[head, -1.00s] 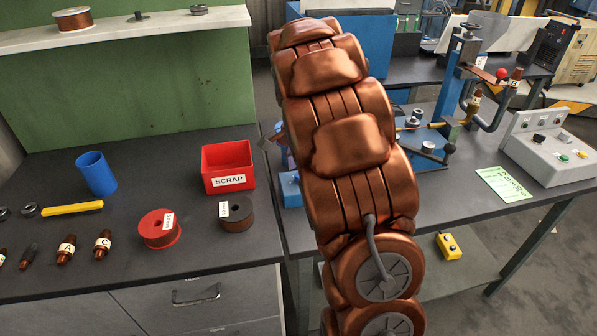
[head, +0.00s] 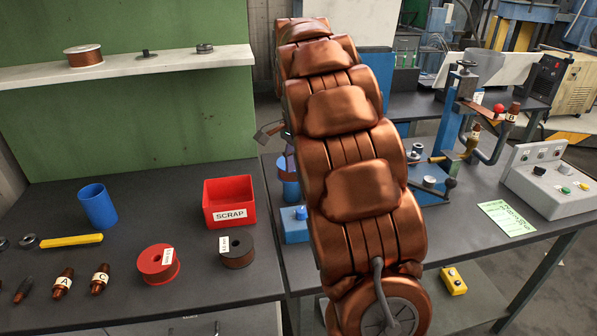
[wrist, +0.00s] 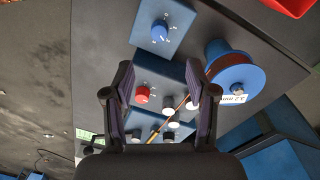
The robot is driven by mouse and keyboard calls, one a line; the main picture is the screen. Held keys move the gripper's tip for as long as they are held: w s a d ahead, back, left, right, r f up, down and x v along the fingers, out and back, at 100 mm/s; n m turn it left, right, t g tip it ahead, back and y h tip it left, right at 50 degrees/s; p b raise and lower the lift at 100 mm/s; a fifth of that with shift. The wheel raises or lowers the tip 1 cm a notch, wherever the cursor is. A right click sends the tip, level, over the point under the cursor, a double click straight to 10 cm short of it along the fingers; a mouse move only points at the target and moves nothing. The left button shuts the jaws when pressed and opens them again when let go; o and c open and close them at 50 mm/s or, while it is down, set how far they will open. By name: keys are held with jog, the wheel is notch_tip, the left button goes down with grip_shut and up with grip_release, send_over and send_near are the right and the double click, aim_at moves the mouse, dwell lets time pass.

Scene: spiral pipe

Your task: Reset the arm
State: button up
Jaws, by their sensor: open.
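My gripper (wrist: 160,100) is open in the wrist view, with a clear gap between its two dark fingers and nothing held. Beyond the fingers lie a blue box with a blue knob (wrist: 161,31) and a blue unit with a red knob (wrist: 142,95). A blue-flanged spool with a copper winding (wrist: 236,78) stands right of the fingers. In the head view my copper-coloured arm rises through the middle and hides part of the right bench. Only a small part of the gripper (head: 268,133) shows there, left of the arm.
The left bench (head: 205,283) holds a red SCRAP bin (head: 229,201), a blue cup (head: 97,206), a yellow bar (head: 72,240), a red spool (head: 158,264) and a dark spool (head: 237,252). A grey control box (head: 549,180) and blue bending fixture (head: 452,110) stand at right.

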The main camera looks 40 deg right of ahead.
dwell(0.4)
jog(key=s+a+n+p, duration=0.2)
jog(key=s+a+n, duration=0.3)
jog(key=s, duration=0.5)
jog(key=s+a+n+p, duration=0.3)
jog(key=s+a+n, duration=0.3)
jog(key=s+a, duration=0.3)
jog(key=s+a+n+g+p, duration=0.1)
jog(key=s+a+n, duration=0.5)
jog(key=s, duration=0.6)
jog(key=shift+s+a+f+p, duration=0.15)
jog(key=shift+a+f+p, duration=0.25)
jog(key=shift+p, duration=0.3)
